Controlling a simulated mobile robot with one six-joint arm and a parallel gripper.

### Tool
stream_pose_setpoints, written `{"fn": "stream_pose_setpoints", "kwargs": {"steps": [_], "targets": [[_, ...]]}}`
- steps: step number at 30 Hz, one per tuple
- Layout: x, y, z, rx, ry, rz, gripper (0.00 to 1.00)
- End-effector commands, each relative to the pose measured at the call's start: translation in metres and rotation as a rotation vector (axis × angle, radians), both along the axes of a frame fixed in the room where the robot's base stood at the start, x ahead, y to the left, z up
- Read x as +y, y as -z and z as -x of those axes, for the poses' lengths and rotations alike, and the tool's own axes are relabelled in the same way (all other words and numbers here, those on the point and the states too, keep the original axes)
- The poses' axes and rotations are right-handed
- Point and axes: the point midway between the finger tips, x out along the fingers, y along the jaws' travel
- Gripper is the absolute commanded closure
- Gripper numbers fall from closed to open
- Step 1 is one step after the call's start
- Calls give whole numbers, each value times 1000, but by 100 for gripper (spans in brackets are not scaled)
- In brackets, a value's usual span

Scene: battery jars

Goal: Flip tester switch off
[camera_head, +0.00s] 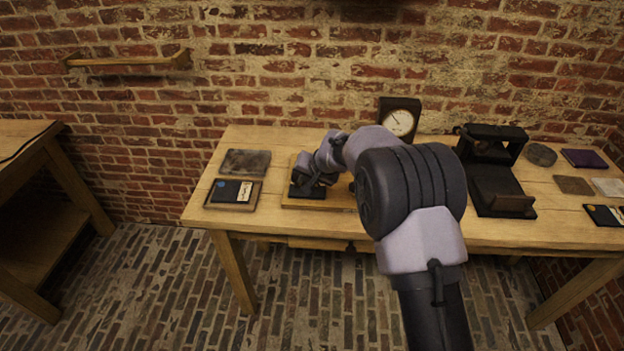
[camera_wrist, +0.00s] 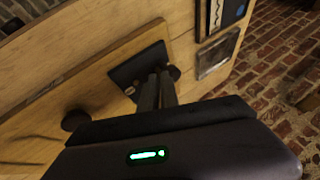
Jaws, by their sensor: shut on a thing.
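The tester is a light wooden board (camera_head: 342,198) on the table, with a dial gauge (camera_head: 398,122) in a dark case behind it. A black switch base (camera_head: 307,193) sits at the board's left end; it also shows in the wrist view as a dark plate (camera_wrist: 136,67). My gripper (camera_head: 318,180) reaches down onto this base. In the wrist view my gripper (camera_wrist: 160,78) has its two fingers close together at the plate, shut on the switch lever. The fingers hide most of the lever, so its angle cannot be told.
Left of the board are a tray (camera_head: 211,205) with a dark card (camera_head: 231,191) and a grey mat (camera_head: 245,162). A black stand (camera_head: 497,180) stands to the right. Further right lie several flat pads and a purple booklet (camera_head: 584,158).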

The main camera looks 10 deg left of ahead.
Motion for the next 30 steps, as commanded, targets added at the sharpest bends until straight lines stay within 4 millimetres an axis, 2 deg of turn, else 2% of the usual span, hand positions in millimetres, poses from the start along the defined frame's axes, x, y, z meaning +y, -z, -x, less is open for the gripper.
{"fn": "stream_pose_setpoints", "kwargs": {"steps": [20,30], "targets": [[8,4,4,9,-2,2,100],[1,5,1,7,0,0,100]]}}
